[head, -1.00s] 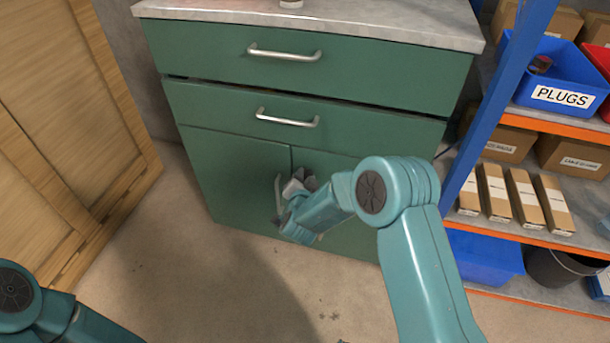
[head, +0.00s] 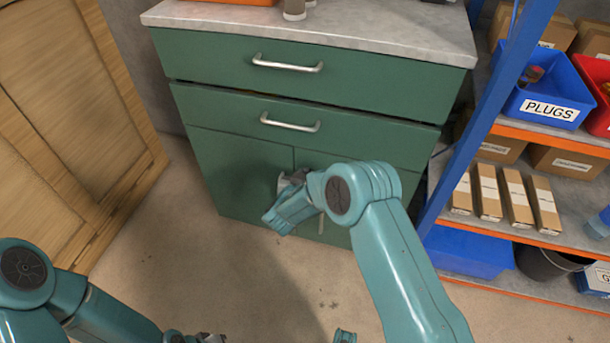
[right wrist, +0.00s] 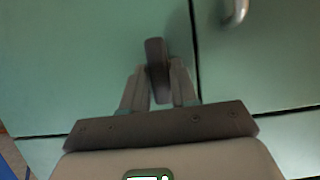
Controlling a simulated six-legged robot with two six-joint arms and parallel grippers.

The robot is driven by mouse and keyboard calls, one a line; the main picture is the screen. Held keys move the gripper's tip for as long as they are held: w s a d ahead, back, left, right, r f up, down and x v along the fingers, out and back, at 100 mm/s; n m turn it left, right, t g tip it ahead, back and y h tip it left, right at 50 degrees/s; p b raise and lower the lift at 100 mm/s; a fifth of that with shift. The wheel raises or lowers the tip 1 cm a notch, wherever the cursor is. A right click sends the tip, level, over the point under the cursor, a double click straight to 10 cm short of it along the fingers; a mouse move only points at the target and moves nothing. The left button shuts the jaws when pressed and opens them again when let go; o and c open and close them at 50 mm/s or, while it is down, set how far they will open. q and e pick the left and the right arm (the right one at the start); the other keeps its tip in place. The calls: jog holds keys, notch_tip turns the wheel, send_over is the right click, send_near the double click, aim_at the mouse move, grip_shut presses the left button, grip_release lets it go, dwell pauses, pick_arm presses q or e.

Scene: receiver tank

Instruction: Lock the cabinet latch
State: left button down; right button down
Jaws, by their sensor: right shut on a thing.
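The green cabinet (head: 240,150) stands ahead with two drawers above two shut doors. In the right wrist view the dark latch lever (right wrist: 156,65) stands close beside the seam between the doors. My right gripper (right wrist: 158,82) is shut on the latch lever, with one finger on each side of it. In the head view my right gripper (head: 292,180) is at the door seam, and it and my arm hide the latch. My left gripper (head: 208,338) is only partly in the head view at the bottom edge, and its jaws are not clear.
A door handle (right wrist: 237,10) is close to the latch, across the seam. A blue-posted shelf (head: 484,130) with bins and boxes stands right of the cabinet. Wooden doors (head: 70,120) stand at the left. The floor (head: 240,280) in front is clear.

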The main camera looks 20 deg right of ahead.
dwell(0.4)
jog(key=c, duration=1)
grip_release()
jog(key=shift+o, duration=0.2)
jog(key=p+v, duration=0.4)
jog(key=v, duration=1.2)
jog(key=shift+s, duration=0.1)
